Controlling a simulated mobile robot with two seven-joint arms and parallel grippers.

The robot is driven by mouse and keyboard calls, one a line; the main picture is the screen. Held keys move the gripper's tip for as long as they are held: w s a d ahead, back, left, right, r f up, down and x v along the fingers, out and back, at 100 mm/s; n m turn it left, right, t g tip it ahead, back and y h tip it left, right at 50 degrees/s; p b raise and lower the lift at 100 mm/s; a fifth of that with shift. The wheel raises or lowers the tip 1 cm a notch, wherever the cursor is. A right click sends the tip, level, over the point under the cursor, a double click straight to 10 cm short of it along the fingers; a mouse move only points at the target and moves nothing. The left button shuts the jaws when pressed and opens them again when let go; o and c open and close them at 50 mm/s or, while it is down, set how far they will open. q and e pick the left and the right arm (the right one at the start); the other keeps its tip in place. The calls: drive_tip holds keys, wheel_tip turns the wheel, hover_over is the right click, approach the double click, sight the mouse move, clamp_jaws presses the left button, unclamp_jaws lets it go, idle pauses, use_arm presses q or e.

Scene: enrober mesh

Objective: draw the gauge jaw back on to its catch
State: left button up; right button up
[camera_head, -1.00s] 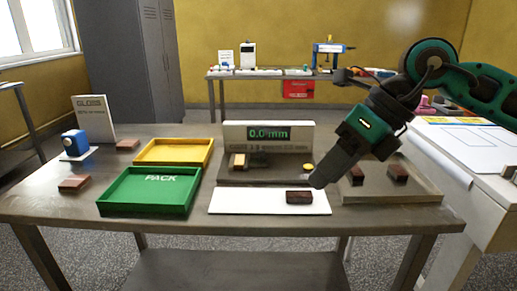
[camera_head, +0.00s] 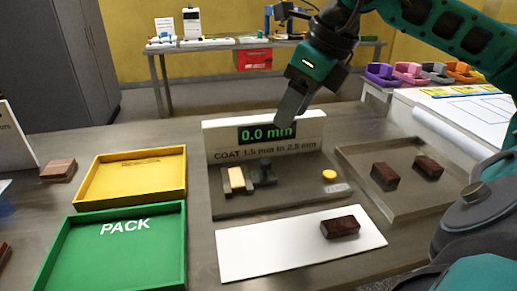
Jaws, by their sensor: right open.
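The gauge (camera_head: 290,200) is a dark base plate with an upright display (camera_head: 310,139) behind it that reads 0.0 mm. On the base's left part, a cream block (camera_head: 237,180) stands close beside a small dark jaw piece (camera_head: 264,172); I cannot tell whether they touch. I cannot make out the catch. A yellow button (camera_head: 329,176) is at the base's right. My right gripper (camera_head: 284,118) hangs in front of the display's upper edge, pointing down, above and behind the jaw. It is open, with nothing seen in it. My left gripper is out of view.
A white sheet (camera_head: 245,250) with a dark chocolate piece (camera_head: 340,228) lies in front. A shallow tray (camera_head: 402,208) with two more is at right. A green PACK tray (camera_head: 120,255) and a yellow tray (camera_head: 130,180) are at left, beside a brown block (camera_head: 58,170).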

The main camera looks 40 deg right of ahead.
sight(266, 161)
drive_tip(key=x, duration=1.2)
drive_tip(key=shift+f, duration=0.15)
drive_tip(key=shift+c, duration=0.2)
clamp_jaws()
